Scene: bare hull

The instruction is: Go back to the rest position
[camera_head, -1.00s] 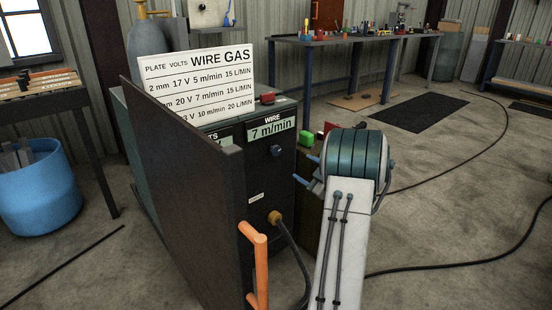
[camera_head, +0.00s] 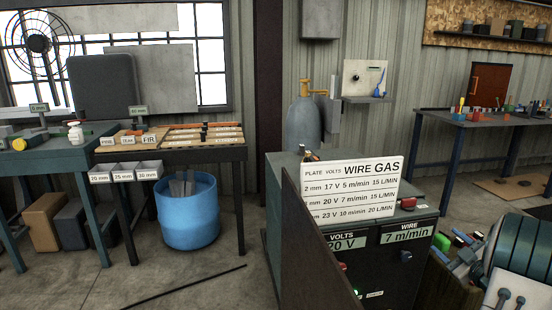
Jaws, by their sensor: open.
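My gripper (camera_head: 457,252) is at the lower right, at the left side of the teal wrist drum of my arm (camera_head: 520,250). Its blue-grey fingers look apart and I see nothing held between them. It is right of the dark welding machine (camera_head: 396,262), whose panels read 20 V and 7 m/min. I cannot tell the exact gap between gripper and machine.
A dark upright panel (camera_head: 315,255) stands at the machine's front left. A white settings sign (camera_head: 352,186) stands on top. A blue bin (camera_head: 187,225) and workbenches (camera_head: 200,154) are at left. Another bench (camera_head: 480,121) is at back right. Floor between is partly open.

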